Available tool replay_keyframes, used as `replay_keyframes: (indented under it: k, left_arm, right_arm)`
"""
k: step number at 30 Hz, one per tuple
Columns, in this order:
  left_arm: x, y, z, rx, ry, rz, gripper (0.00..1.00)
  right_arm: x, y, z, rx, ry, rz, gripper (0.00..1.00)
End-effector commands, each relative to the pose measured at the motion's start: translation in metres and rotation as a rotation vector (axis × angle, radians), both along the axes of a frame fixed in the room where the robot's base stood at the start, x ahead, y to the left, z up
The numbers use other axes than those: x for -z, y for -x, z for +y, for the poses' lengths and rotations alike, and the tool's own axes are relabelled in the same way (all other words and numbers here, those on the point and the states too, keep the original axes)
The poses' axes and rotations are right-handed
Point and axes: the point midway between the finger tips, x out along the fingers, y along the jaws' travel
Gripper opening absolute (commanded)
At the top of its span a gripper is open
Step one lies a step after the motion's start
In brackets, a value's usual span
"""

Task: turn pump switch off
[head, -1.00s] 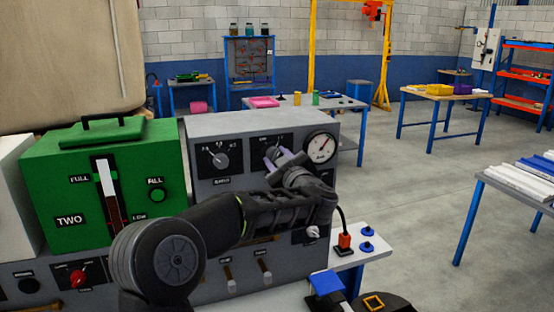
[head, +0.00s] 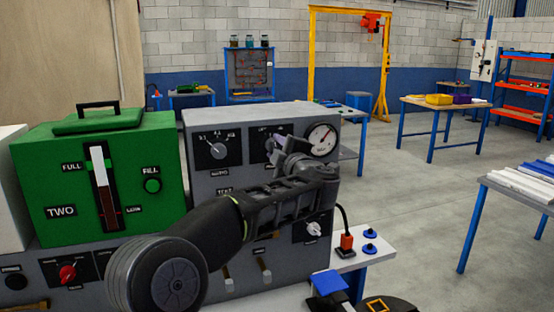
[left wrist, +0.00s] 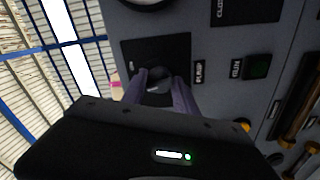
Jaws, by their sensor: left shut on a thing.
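The grey control panel (head: 255,122) has a black switch plate (head: 257,141) at its upper middle, just left of a round gauge (head: 321,140). My left gripper (head: 276,157) is at this plate in the head view and partly covers its knob. In the left wrist view its two fingers (left wrist: 158,95) are closed on the sides of a dark switch knob (left wrist: 158,87) on the black plate. My right gripper is not in view.
A black knob with a white pointer (head: 217,150) is on the plate to the left. A green tank unit (head: 75,175) stands further left.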

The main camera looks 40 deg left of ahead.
Motion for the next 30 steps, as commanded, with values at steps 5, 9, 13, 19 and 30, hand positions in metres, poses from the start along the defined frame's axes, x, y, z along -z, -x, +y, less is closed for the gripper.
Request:
replay_keyframes:
  k: [5, 9, 13, 19, 30]
  left_arm:
    - [0.003, 0.000, 0.000, 0.000, 0.085, -0.126, 0.00]
    - [0.002, 0.000, 0.000, -0.001, 0.141, -0.203, 0.00]
    - [0.001, 0.000, 0.000, -0.001, 0.175, -0.254, 0.00]
    - [0.000, 0.000, 0.000, 0.000, 0.202, -0.292, 0.00]
    - [-0.001, 0.000, 0.000, 0.000, 0.208, -0.299, 0.00]
  right_arm:
    - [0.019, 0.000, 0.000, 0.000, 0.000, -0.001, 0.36]
    - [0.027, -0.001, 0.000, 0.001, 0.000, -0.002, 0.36]
    - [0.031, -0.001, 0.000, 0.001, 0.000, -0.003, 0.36]
    - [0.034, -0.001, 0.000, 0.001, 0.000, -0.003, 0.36]
    - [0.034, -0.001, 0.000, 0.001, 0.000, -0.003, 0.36]
